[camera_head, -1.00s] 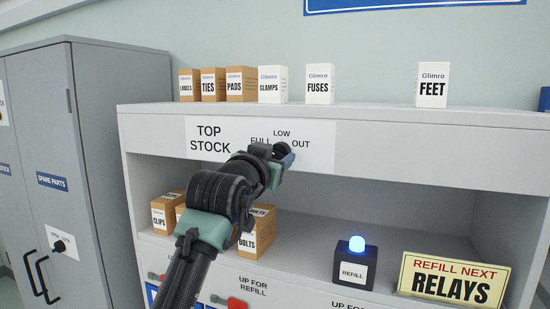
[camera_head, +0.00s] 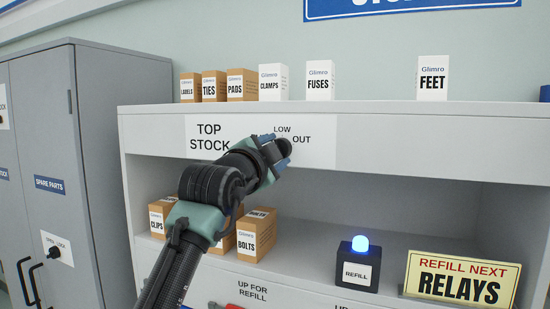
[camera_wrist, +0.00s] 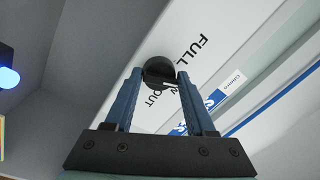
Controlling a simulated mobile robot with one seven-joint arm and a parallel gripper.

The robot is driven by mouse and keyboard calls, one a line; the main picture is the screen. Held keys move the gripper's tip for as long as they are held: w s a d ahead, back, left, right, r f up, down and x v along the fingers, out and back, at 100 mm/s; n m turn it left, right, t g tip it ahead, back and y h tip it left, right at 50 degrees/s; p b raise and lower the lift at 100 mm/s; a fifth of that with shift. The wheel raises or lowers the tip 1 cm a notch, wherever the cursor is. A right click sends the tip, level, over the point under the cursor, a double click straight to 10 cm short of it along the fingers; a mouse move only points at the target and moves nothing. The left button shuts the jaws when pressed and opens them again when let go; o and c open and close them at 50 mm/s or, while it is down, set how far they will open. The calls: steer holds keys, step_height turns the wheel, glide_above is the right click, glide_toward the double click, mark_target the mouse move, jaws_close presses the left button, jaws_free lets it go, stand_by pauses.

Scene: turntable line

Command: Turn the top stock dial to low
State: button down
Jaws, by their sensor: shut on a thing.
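The top stock dial (camera_head: 286,146) is a black round knob on the white TOP STOCK label plate (camera_head: 318,153) at the front of the shelf's upper board. In the wrist view the knob (camera_wrist: 157,70) sits between the two blue fingertips of my gripper (camera_wrist: 159,76), which is shut on it. A small pale mark shows on the knob's lower side, toward the partly hidden LOW word; its exact setting is hard to tell. In the head view my gripper (camera_head: 276,150) covers part of the dial and the FULL word. LOW and OUT are readable there.
Several boxes stand on top of the shelf, including CLAMPS (camera_head: 273,83) and FEET (camera_head: 432,79). Below are the BOLTS box (camera_head: 256,238), a blue-lit REFILL button (camera_head: 357,262) and a RELAYS sign (camera_head: 461,279). A grey cabinet (camera_head: 110,170) stands at the left.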

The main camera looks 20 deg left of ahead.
steer(key=shift+f+m, duration=0.15)
steer(key=shift+m, duration=0.9)
steer(key=shift+f+m, duration=0.1)
steer(key=shift+m, duration=0.95)
steer(key=shift+w+b, duration=0.1)
steer(key=shift+b, duration=0.2)
steer(key=c, duration=0.6)
jaws_free()
steer(key=o, duration=0.3)
steer(key=shift+r, duration=0.1)
steer(key=s+b, duration=0.2)
steer(key=s, duration=0.2)
steer(key=s+b, duration=0.2)
steer(key=s, duration=0.2)
steer(key=s+f+b, duration=0.1)
steer(key=s+b, duration=0.2)
steer(key=s, duration=0.2)
